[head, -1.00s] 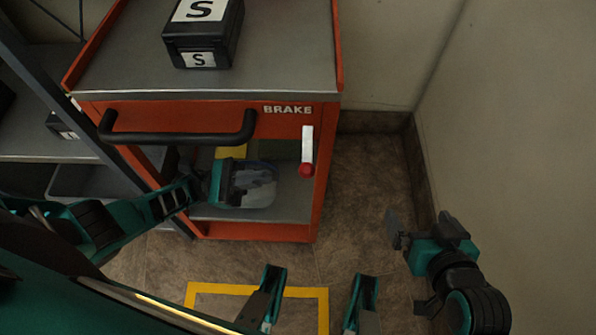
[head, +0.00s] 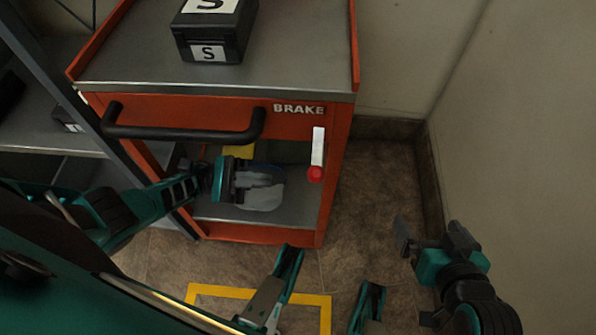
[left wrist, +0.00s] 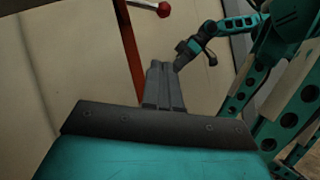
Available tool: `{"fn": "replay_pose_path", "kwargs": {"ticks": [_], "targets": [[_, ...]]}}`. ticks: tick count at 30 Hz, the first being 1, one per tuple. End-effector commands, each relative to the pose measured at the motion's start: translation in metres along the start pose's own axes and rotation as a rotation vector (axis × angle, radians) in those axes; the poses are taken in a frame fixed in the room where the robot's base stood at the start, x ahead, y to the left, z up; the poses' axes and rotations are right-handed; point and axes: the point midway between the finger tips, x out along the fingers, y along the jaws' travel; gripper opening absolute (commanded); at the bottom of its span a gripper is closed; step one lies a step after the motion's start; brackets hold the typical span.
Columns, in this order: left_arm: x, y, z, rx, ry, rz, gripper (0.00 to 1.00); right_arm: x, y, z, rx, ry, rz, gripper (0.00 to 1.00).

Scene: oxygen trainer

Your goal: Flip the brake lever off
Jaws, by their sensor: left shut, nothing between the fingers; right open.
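The brake lever (head: 318,148) is a white bar on the orange cart's front, below the word BRAKE. It hangs down and ends in a red knob (head: 315,174). My left gripper (head: 280,182) is shut and empty, in front of the cart's open lower bay, left of the knob and apart from it. In the left wrist view its closed fingers (left wrist: 162,85) point up the picture, and the red knob (left wrist: 164,10) shows at the top edge beyond them. My right gripper (head: 433,237) is open and empty, right of the cart over the floor.
The cart (head: 190,105) has a black handle (head: 185,133) left of the lever. A black box marked S (head: 212,40) sits on its top. A grey shelf unit (head: 40,125) stands at left, a wall (head: 530,130) at right. Floor (head: 375,200) is clear between cart and wall.

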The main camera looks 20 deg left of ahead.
Motion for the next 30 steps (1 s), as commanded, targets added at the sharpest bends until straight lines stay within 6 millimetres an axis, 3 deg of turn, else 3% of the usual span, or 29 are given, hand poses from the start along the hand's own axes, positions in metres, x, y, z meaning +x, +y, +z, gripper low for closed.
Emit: {"fn": "replay_pose_path", "kwargs": {"ticks": [8, 23, 30], "targets": [[0.014, 0.001, 0.001, 0.008, 0.012, 0.003, 0.0, 0.0, 0.0, 0.001, 0.001, -0.002, 0.001, 1.0], [0.09, 0.001, 0.001, 0.006, 0.009, 0.0, 0.0, 0.0, 0.001, 0.0, 0.0, 0.0, 0.001, 1.0], [0.105, 0.001, 0.018, 0.005, 0.012, 0.001, 0.0, 0.001, 0.001, -0.003, -0.002, 0.007, 0.001, 1.0]]}}
